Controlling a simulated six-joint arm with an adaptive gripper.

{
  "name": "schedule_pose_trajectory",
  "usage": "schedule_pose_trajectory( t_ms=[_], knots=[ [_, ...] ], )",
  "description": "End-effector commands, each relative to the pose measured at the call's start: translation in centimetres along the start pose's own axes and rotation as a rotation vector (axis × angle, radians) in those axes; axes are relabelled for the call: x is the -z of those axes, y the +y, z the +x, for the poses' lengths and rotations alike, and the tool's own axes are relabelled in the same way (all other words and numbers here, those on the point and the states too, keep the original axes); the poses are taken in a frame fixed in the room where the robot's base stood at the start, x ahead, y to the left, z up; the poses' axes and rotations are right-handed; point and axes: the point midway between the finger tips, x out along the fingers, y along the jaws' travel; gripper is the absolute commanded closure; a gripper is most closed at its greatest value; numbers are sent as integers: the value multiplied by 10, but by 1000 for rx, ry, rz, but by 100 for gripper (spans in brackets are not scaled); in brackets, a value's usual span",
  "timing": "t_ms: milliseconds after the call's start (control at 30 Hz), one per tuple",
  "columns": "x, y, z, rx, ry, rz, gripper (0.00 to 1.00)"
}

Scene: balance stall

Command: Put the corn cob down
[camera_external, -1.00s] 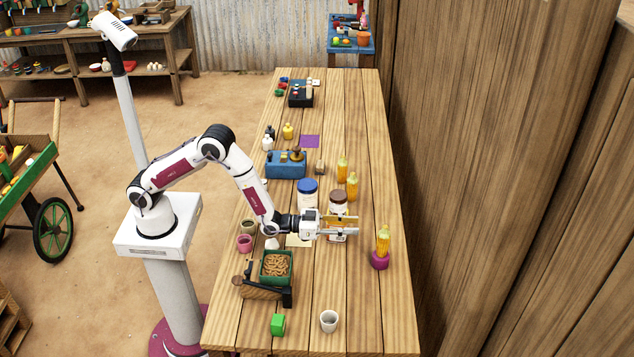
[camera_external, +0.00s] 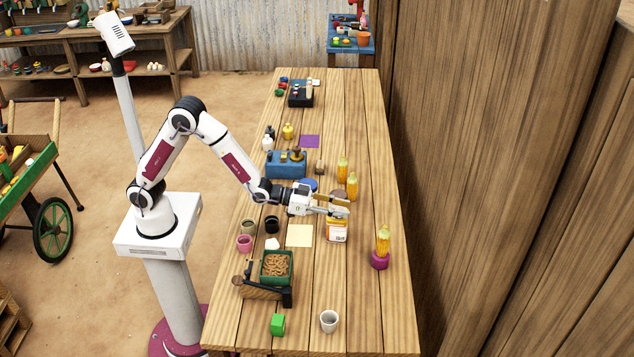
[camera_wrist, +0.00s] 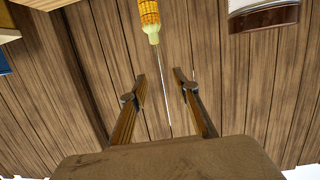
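My gripper (camera_external: 346,207) is over the right half of the table, in front of a brown lid (camera_external: 340,194). A yellow corn cob (camera_wrist: 149,14) with a pale end shows beyond the fingertips, cut off by the top edge. In the outside view one cob (camera_external: 383,240) stands upright in a purple holder (camera_external: 379,261). Two more cobs stand behind the gripper, one farther back (camera_external: 342,169) and one nearer (camera_external: 352,186). I cannot tell which cob the wrist view shows.
An orange-and-white labelled jar (camera_external: 337,231) is just below the gripper. A blue lid (camera_external: 308,185) is partly hidden behind my wrist. A cream square (camera_external: 299,236), a green tray (camera_external: 276,267) and a white cup (camera_external: 328,321) are nearer the front. The right front table is clear.

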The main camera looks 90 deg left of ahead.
Motion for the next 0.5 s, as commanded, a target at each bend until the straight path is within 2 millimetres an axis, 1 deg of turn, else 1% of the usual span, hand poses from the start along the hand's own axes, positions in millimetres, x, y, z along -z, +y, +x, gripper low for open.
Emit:
schedule_pose_trajectory(
  t_ms=[33,200,367,500],
  knots=[
    [8,-1,-8,-2,-16,-2,70],
    [21,-5,-34,-9,-86,-6,70],
    [30,-9,-63,-15,-153,-8,70],
    [35,-12,-90,-19,-211,-7,70]
  ],
)
